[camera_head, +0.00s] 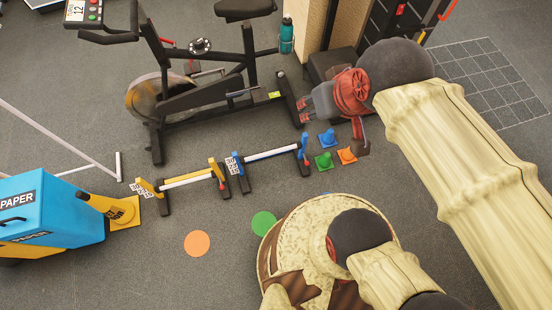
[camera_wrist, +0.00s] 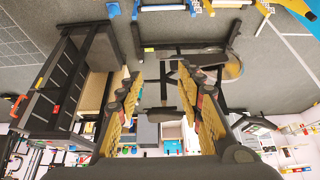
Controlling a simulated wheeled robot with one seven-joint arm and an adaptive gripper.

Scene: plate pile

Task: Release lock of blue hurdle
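The blue hurdle (camera_head: 270,154) stands on the grey floor in the middle of the head view, with a white bar between blue uprights on dark feet. A small red piece (camera_head: 306,158) shows low on its right upright; whether it is the lock, I cannot tell. The hurdle (camera_wrist: 165,8) also shows at the top edge of the wrist view, partly cut off. My gripper (camera_head: 303,109) is above and behind the hurdle's right end in the head view, apart from it. In the wrist view my gripper (camera_wrist: 162,80) has its fingers spread, with nothing between them.
A yellow hurdle (camera_head: 188,179) stands left of the blue one. Blue, green and orange cones (camera_head: 324,160) are right of it. An exercise bike (camera_head: 205,90) stands behind. A blue paper bin (camera_head: 45,215) is at left.

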